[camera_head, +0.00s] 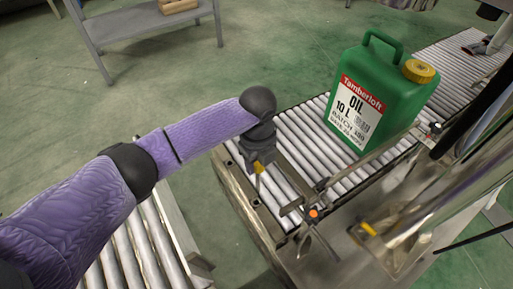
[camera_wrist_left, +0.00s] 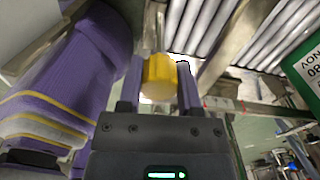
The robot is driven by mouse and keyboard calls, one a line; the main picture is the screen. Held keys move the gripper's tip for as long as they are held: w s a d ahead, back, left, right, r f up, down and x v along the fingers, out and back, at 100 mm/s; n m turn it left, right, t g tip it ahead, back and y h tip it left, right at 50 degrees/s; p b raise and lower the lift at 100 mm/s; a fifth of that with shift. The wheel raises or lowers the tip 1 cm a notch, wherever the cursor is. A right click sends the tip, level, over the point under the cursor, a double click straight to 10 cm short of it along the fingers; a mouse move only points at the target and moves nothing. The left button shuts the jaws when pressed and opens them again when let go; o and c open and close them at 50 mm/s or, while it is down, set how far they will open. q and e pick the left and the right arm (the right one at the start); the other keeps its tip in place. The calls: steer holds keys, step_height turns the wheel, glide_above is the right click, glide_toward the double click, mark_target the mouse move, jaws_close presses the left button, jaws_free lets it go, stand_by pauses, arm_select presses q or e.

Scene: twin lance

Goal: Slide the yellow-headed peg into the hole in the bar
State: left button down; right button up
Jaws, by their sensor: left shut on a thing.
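My left gripper (camera_head: 258,164) is above the near left corner of the roller conveyor, pointing down. It is shut on the yellow-headed peg (camera_head: 259,168). In the left wrist view the peg's round yellow head (camera_wrist_left: 158,77) sits between the two fingers; the peg's shaft is hard to make out. A grey metal bar (camera_head: 375,152) runs across the conveyor, to the right of the gripper and apart from it. I cannot make out a hole in it. My right gripper is not in view.
A green oil canister (camera_head: 378,92) with a yellow cap stands on the roller conveyor (camera_head: 300,130). An orange knob (camera_head: 314,213) sits on metal fittings near the conveyor's end. A grey shelf (camera_head: 140,25) stands at the back left. Another roller conveyor (camera_head: 128,250) is at the lower left.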

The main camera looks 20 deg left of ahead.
mark_target(258, 177)
arm_select(q)
steer(key=shift+w+a+f+m, duration=0.2)
steer(key=shift+w+f+m, duration=0.05)
steer(key=shift+f+m, duration=0.3)
steer(key=shift+r, duration=0.1)
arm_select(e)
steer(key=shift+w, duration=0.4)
arm_select(q)
steer(key=shift+s, duration=0.1)
step_height(258, 177, down, 6)
steer(key=b, duration=0.2)
steer(key=shift+a+b, duration=0.1)
steer(key=shift+b, duration=0.25)
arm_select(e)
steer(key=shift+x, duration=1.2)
arm_select(q)
steer(key=shift+r+p, duration=0.15)
steer(key=shift+p, duration=0.4)
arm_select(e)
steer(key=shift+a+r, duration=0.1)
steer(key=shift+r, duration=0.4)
